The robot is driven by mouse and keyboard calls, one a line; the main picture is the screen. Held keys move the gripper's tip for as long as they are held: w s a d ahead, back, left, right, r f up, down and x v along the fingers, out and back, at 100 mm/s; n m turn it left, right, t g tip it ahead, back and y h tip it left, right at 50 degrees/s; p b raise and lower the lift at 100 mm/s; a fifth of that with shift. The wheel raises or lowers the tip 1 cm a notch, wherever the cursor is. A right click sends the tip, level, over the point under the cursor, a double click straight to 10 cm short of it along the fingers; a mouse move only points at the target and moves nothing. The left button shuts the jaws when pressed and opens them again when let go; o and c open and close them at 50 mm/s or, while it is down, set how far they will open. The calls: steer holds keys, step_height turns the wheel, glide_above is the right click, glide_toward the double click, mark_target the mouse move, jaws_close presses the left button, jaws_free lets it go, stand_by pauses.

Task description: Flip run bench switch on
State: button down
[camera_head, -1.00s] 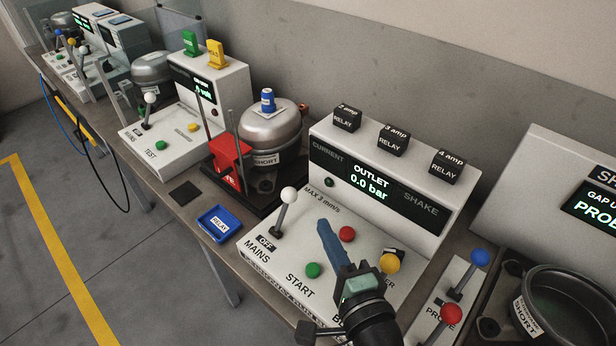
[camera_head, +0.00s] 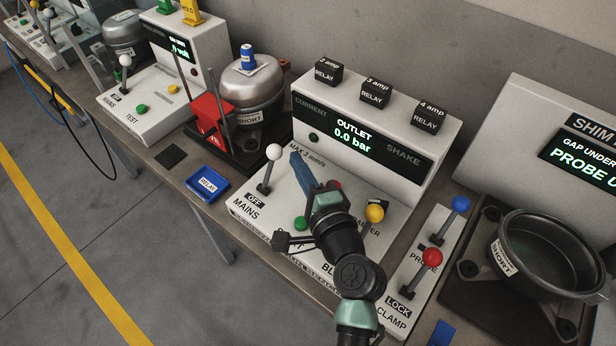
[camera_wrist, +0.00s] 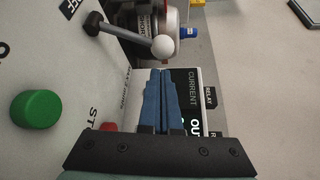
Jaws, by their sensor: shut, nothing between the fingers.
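The run bench is the white console with the display reading "OUTLET 0.0 bar" (camera_head: 352,135). Its mains switch is a lever with a white ball knob (camera_head: 274,153), standing above a label "OFF" and "MAINS". My gripper (camera_head: 297,158) is shut and empty, its blue fingers just right of the white knob and apart from it. In the wrist view the white knob (camera_wrist: 162,46) is beyond the tips of the blue fingers (camera_wrist: 160,75), with its grey lever running to the upper left. The green start button (camera_head: 301,223) is partly hidden by my arm and shows in the wrist view (camera_wrist: 36,107).
A red button (camera_head: 334,185) and a yellow knob (camera_head: 375,212) are on the panel beside my arm. Black relay blocks (camera_head: 375,92) stand on the console. A blue relay tray (camera_head: 207,184) and a compressor (camera_head: 253,88) are to the left. Red (camera_head: 432,257) and blue (camera_head: 460,204) levers stand right.

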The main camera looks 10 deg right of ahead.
steer(key=shift+x, duration=1.5)
steer(key=shift+s+a+b, duration=0.1)
steer(key=shift+s+b, duration=0.05)
steer(key=shift+b, duration=0.45)
steer(key=shift+s+a+r+n+t+b, duration=0.1)
steer(key=shift+n+t+b, duration=0.2)
steer(key=shift+n+b, duration=0.1)
